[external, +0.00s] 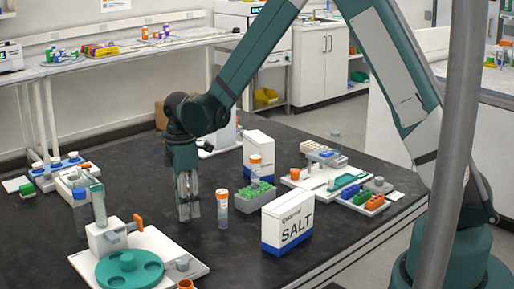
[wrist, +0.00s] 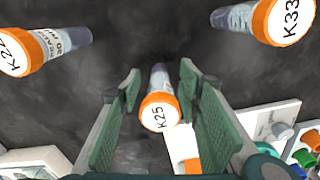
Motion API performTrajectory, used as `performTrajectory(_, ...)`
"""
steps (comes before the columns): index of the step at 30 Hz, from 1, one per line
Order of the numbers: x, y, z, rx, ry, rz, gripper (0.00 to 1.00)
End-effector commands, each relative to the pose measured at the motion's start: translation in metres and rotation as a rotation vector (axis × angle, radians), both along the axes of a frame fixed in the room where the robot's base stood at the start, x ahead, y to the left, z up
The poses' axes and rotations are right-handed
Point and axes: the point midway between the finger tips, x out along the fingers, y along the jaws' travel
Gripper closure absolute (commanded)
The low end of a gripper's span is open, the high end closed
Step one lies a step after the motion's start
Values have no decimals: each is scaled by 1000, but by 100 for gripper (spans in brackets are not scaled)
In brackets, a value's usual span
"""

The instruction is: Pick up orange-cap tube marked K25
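The K25 tube (wrist: 160,112), with an orange cap and its label facing the camera, is between the two green finger pads of my gripper (wrist: 159,84) in the wrist view. Dark gaps show on both sides of the tube, so the fingers look open around it without touching. In the external view my gripper (external: 188,212) points down, low over the black bench. An orange-cap tube (external: 222,208) stands just right of it there; its marking is unreadable. I cannot tell whether it is K25.
Orange-cap tubes marked K33 (wrist: 285,20) and one partly readable (wrist: 22,52) flank K25. A salt box (external: 287,222) and green rack (external: 256,194) stand to the right. A white device with a teal disc (external: 130,270) is at front left.

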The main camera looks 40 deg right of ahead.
Motion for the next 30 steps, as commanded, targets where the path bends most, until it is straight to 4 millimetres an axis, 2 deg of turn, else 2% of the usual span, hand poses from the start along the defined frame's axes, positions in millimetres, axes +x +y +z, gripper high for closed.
performTrajectory(19,0,0,-5,0,0,0,65)
performTrajectory(20,0,0,-5,0,0,0,67)
performTrajectory(25,0,0,-5,0,0,0,88)
performTrajectory(30,0,0,-5,0,0,0,88)
